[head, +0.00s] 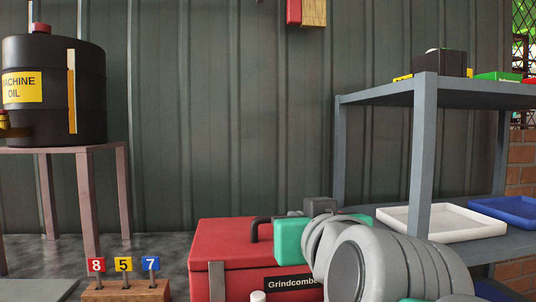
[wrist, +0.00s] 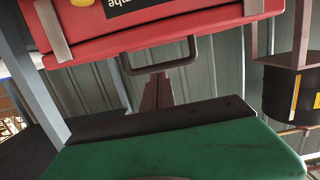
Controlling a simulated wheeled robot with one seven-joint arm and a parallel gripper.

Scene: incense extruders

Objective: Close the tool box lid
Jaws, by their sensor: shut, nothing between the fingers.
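The red tool box (head: 228,240) stands low in the middle of the head view, with a dark handle (head: 254,229) and a "Grindcombe" label on its front. Its right part is hidden behind my arm. Its lid looks down or nearly down; I cannot tell whether it is fully closed. In the wrist view, which looks turned over, the tool box (wrist: 190,28) fills the top, with a pale metal latch strip and the handle (wrist: 158,68) below it. My gripper (wrist: 158,76) has its dark red fingers together, empty, close to the handle. I cannot tell whether they touch it.
A grey shelf (head: 424,150) stands at the right, with a white tray (head: 440,234) and a blue tray (head: 505,210). A wooden block (head: 125,292) with numbered tags lies left of the tool box. An oil drum (head: 55,110) stands on a table at the left.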

